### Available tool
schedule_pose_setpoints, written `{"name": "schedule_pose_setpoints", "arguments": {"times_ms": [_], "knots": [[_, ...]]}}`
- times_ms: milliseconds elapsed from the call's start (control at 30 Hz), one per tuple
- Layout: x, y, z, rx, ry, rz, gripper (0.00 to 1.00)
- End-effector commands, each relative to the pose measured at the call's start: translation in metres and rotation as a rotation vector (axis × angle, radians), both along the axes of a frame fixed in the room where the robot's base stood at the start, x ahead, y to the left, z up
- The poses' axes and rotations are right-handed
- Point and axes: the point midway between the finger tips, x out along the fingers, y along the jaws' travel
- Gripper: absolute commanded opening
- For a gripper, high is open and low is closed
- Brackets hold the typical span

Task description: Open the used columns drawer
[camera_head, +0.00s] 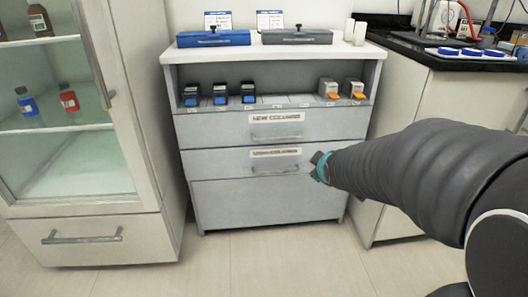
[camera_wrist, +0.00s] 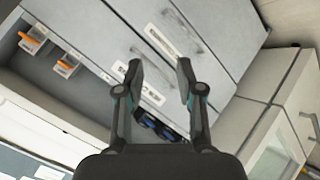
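The used columns drawer (camera_head: 232,161) is the second drawer of the grey cabinet, below the new columns drawer (camera_head: 218,127). Both look shut. The used columns label (camera_head: 276,153) sits above its bar handle (camera_head: 275,170). My gripper (camera_head: 320,167) is in front of the cabinet, near the right end of that handle; the arm hides part of it. In the wrist view, which is turned nearly upside down, my gripper (camera_wrist: 160,75) is open and empty. Its fingers are over the new columns drawer front; the used columns handle (camera_wrist: 188,33) lies beyond the fingertips. No contact is visible.
Blue columns (camera_head: 220,94) and orange-tipped columns (camera_head: 342,89) stand on the open shelf above the drawers. A glass-fronted cabinet (camera_head: 70,110) stands left, a bench (camera_head: 445,100) right. The floor (camera_head: 270,258) in front is clear.

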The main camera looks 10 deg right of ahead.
Motion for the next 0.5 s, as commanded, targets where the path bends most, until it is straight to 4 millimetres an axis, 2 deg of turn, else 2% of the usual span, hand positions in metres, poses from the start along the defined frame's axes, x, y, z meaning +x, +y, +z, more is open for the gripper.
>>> {"name": "schedule_pose_setpoints", "arguments": {"times_ms": [33, 200, 400, 500], "knots": [[0.018, -0.001, -0.015, -0.032, -0.014, 0.052, 0.37], [0.07, -0.001, -0.049, -0.178, -0.105, 0.24, 0.37], [0.115, 0.005, -0.101, -0.32, -0.227, 0.453, 0.37], [0.129, 0.009, -0.128, -0.376, -0.298, 0.548, 0.37]]}}
